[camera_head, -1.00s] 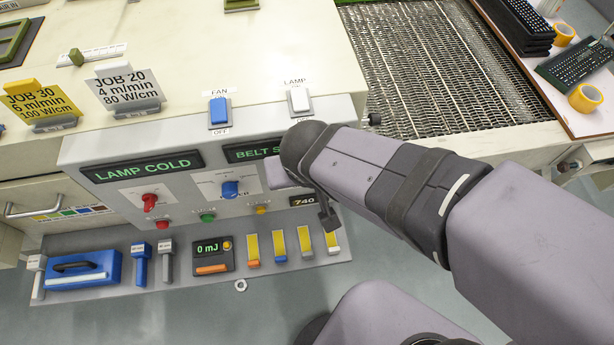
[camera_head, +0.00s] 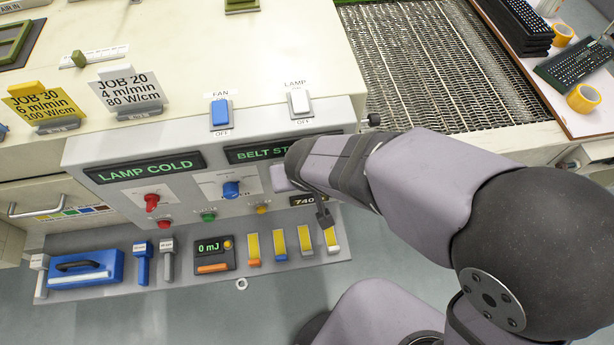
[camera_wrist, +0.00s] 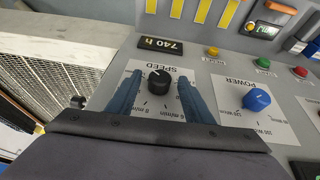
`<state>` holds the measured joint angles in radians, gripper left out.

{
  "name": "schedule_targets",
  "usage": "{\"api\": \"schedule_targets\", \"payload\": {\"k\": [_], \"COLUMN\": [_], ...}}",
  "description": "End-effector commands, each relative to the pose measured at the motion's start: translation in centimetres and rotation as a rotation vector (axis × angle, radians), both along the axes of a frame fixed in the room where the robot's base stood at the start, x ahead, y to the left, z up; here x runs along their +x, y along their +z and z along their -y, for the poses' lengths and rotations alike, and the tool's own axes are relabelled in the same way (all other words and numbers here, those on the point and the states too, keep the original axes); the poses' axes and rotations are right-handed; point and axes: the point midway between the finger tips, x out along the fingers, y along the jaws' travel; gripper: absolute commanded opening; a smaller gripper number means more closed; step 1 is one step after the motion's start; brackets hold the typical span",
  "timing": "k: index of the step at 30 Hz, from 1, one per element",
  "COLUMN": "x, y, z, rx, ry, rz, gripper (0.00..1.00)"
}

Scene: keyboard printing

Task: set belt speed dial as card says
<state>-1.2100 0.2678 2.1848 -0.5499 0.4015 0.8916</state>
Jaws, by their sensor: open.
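The black belt speed dial (camera_wrist: 158,81) sits on a white plate (camera_wrist: 156,113) marked SPEED, upside down in the wrist view. Its small white mark points toward the upper left there; the scale figures are too small to read surely. My gripper (camera_wrist: 161,76) is open, with one blue finger on each side of the dial. I cannot tell whether either finger touches it. In the head view my arm hides the dial. A white card (camera_head: 125,91) reads JOB 20, 4 m/min, 80 W/cm.
The blue power dial (camera_wrist: 256,99) is beside the speed plate. The LAMP COLD display (camera_head: 146,167), a partly hidden BELT display (camera_head: 262,151), a red knob (camera_head: 152,202) and push buttons share the panel. A tool shelf (camera_head: 120,290) lies below; a mesh conveyor (camera_head: 440,70) lies right.

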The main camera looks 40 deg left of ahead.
Motion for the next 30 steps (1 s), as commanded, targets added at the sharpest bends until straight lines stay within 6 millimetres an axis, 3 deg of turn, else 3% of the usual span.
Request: {"api": "schedule_targets", "payload": {"k": [8, 13, 14, 30], "x": [0.06, 0.04, 0.04, -0.22], "y": [-0.11, -0.11, -0.10, -0.72], "z": [-0.02, -0.02, -0.02, -0.36], "rx": [0.000, 0.000, 0.000, -0.082], "ry": [0.000, 0.000, 0.000, 0.004], "rz": [0.000, 0.000, 0.000, 0.086], "gripper": [0.47, 0.08, 0.05, 0.06]}}
